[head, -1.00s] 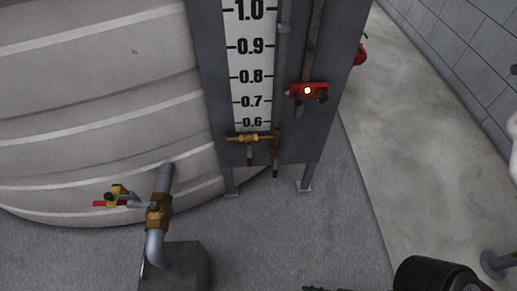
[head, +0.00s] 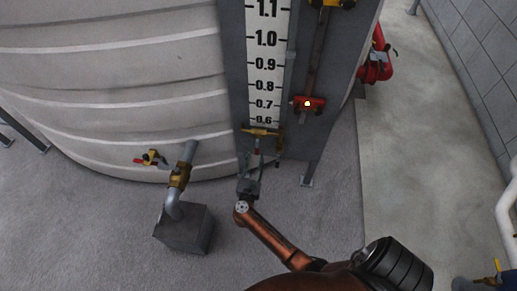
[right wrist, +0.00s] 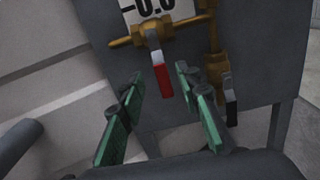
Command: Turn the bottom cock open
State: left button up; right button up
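The bottom cock (head: 262,133) is a brass fitting below the 0.6 mark of the level scale. In the right wrist view, the brass cock (right wrist: 155,36) has a lever handle (right wrist: 162,80), silver above and red at its lower end, hanging down and slightly tilted. My right gripper (head: 258,164) reaches up from below in front of it. In the right wrist view, the right gripper's (right wrist: 160,73) green-padded fingers are apart, with the red handle showing between them. I cannot tell how close the pads are to it in depth. My left gripper is not in view.
A brass drain cock with a black handle (right wrist: 230,100) hangs just right of the handle. The level scale (head: 266,60) is on a grey panel against the tank (head: 110,80). A pipe with a brass valve (head: 179,174) rises from a grey block at left.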

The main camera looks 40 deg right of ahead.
aim_at(257, 149)
jog(key=b+x, duration=0.1)
jog(key=x, duration=0.4)
jog(key=shift+w+d+f, duration=0.1)
jog(key=shift+f, duration=0.05)
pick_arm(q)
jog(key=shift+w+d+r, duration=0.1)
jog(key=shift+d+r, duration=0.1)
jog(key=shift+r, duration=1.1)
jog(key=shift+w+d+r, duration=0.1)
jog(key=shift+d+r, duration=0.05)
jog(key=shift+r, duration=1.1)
pick_arm(e)
jog(key=shift+w+d, duration=0.35)
grip_shut()
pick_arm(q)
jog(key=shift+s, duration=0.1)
